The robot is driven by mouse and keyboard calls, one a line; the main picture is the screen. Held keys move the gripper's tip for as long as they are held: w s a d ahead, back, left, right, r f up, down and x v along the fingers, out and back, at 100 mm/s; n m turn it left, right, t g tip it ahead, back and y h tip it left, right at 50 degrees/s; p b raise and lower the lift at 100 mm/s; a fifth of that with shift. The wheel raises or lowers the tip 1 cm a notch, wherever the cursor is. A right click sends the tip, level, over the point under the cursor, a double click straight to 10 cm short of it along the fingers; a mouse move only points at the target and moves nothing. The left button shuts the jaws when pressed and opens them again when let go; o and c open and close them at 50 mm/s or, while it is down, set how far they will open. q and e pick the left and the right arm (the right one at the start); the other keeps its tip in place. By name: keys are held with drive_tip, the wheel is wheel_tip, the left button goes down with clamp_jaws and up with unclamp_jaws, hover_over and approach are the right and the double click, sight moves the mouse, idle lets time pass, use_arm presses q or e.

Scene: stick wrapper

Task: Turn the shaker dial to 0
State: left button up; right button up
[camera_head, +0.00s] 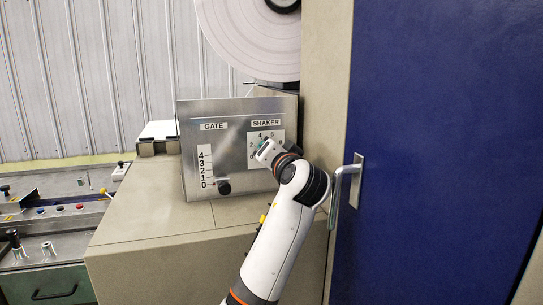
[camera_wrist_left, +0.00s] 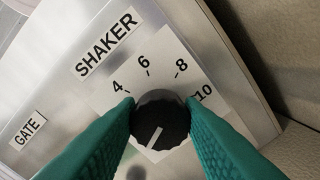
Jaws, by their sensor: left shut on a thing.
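The black shaker dial (camera_wrist_left: 160,122) is between the two green fingers of my left gripper (camera_wrist_left: 160,112) in the left wrist view. The fingers are shut on its sides. Its white pointer line points down and slightly left, away from the visible numbers 4, 6, 8 and 10. The 0 and 2 are hidden there behind a finger, so I cannot tell the exact reading. In the head view my left gripper (camera_head: 264,147) is at the SHAKER scale (camera_head: 252,156) and covers the dial. My right gripper is not in view.
The metal panel (camera_head: 228,112) also carries a GATE slider with a black knob (camera_head: 224,187) near 0. A blue door with a metal handle (camera_head: 346,190) stands to the right. A white roll (camera_head: 250,35) is above, and a control desk (camera_head: 60,215) is at left.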

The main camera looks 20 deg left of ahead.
use_arm(q)
drive_tip(key=shift+f, duration=0.15)
drive_tip(key=o, duration=1)
drive_tip(key=b+v, duration=0.1)
drive_tip(key=v, duration=0.6)
drive_tip(key=shift+s+d+b, duration=0.15)
drive_tip(key=shift+s+b, duration=0.05)
drive_tip(key=shift+b, duration=0.15)
